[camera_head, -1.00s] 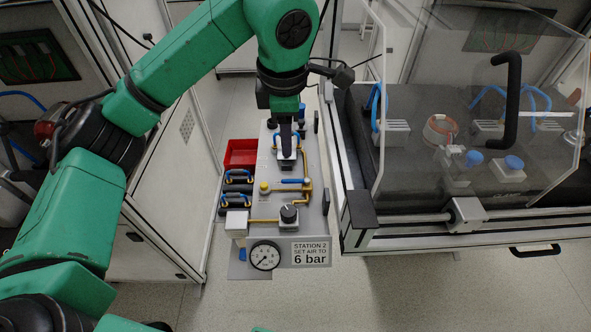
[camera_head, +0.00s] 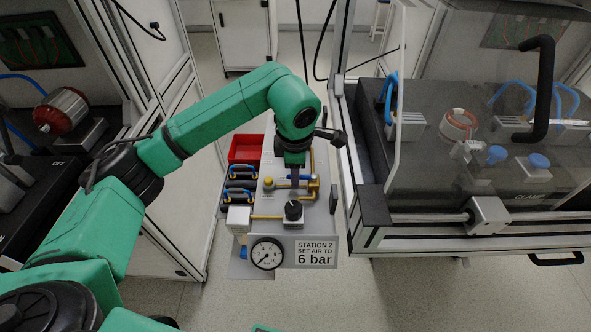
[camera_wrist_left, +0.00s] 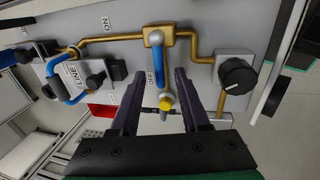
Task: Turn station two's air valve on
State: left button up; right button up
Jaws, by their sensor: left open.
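Station two's air valve is a blue lever (camera_wrist_left: 161,78) on a brass body (camera_wrist_left: 160,34), with a yellow end (camera_wrist_left: 166,104). In the left wrist view the lever lies along the OFF label, and the ON label (camera_wrist_left: 105,24) is off to the left. In the head view the lever (camera_head: 283,182) lies sideways, partly behind my left gripper (camera_head: 294,187). My left gripper (camera_wrist_left: 160,78) is open, one dark finger on each side of the lever. I cannot tell whether either finger touches it. My right gripper is out of view.
A black regulator knob (camera_head: 293,210) sits close in front of the valve. A pressure gauge (camera_head: 267,254) and the station 2 sign (camera_head: 316,254) are at the panel's front. A red bin (camera_head: 246,149) stands behind left. A clear-guarded bench (camera_head: 420,248) is to the right.

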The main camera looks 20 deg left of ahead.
pick_arm(q)
grip_shut()
